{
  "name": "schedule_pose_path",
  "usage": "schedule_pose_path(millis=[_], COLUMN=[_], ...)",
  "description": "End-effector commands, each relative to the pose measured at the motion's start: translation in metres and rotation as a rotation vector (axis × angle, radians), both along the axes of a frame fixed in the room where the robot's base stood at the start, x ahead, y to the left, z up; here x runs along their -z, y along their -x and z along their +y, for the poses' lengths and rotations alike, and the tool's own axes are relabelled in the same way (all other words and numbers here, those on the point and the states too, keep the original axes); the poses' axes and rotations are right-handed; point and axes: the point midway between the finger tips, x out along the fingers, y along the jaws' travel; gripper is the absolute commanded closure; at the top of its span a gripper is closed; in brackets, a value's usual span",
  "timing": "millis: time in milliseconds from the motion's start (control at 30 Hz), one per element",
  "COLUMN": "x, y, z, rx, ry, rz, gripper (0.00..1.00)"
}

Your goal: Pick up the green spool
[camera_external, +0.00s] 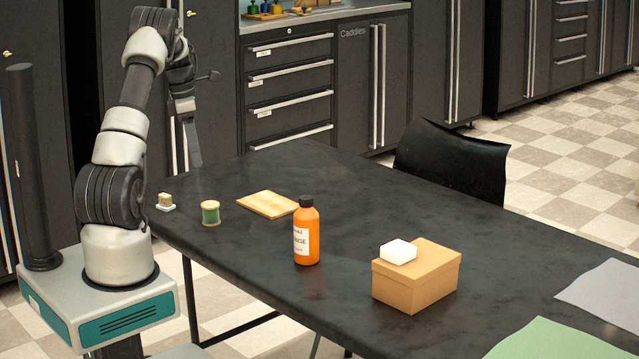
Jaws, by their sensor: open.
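The green spool (210,214) stands upright near the left end of the dark table. It has pale wooden-looking ends and green thread around its middle. My gripper (192,155) hangs from the arm above and behind the table's left end, fingers pointing down. It is apart from the spool, higher and a little to its left in the picture. The gripper is open and I see nothing held in it.
On the table (480,235), a small block on a white base (166,201) is left of the spool. A wooden board (267,202), orange bottle (307,235) and cardboard box (417,277) with a white block (398,251) are to its right. A black chair (453,160) stands behind.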

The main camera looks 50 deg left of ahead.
Motion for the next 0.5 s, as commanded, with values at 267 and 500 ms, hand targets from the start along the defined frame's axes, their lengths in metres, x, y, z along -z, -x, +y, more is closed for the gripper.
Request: schedule_pose_path(millis=[267,500], x=[0.064,0.101], y=[-0.007,-0.013], z=[-0.006,-0.01], rx=[0.003,0.003], ry=[0.003,0.002], rz=[0.003,0.001], gripper=[0.47,0.47])
